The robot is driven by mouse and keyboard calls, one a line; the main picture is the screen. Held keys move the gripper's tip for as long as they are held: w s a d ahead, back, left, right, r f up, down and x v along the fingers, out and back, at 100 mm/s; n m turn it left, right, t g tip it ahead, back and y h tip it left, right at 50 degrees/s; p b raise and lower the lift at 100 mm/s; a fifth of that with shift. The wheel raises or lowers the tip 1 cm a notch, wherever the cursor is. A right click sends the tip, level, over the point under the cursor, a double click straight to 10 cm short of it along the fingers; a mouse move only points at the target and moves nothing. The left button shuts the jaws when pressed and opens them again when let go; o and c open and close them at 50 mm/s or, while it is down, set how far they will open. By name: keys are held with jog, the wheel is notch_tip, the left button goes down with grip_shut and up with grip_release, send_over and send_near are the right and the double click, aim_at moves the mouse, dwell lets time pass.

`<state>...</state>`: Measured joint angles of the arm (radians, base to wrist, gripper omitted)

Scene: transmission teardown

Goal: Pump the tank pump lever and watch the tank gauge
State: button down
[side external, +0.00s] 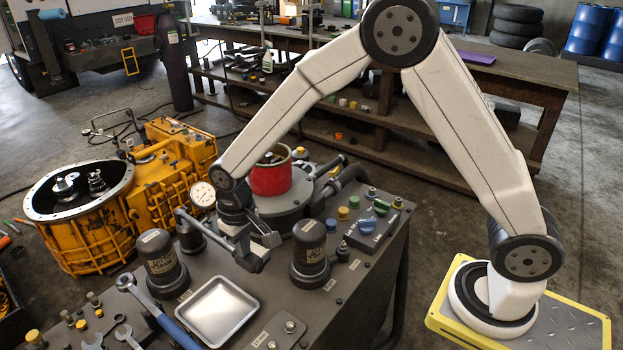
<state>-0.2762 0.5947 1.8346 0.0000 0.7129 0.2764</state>
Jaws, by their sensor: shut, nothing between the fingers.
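The tank gauge (202,195) is a round white dial left of my wrist. Its needle is too small to read. A grey bar that looks like the pump lever (205,232) slants from a dark post down to the right, towards my gripper. My gripper (256,257) is shut and empty, low over the grey bench top between two dark cylinders. It is at or very near the lever's right end; I cannot tell whether they touch. My wrist hides part of the area behind it.
Dark capped cylinders (160,265) and (309,252) stand on either side of my gripper. A metal tray (217,311) and a blue-handled wrench (172,325) lie in front. A red bucket (271,178) stands behind. A knob panel (370,222) is at right.

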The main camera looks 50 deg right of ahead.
jog(key=shift+r, duration=3.8)
jog(key=shift+f, duration=0.15)
jog(key=shift+f, duration=4)
jog(key=shift+r, duration=4.15)
jog(key=shift+f, duration=0.1)
jog(key=shift+f, duration=4.05)
notch_tip(320, 180, up, 8)
jog(key=shift+r, duration=0.2)
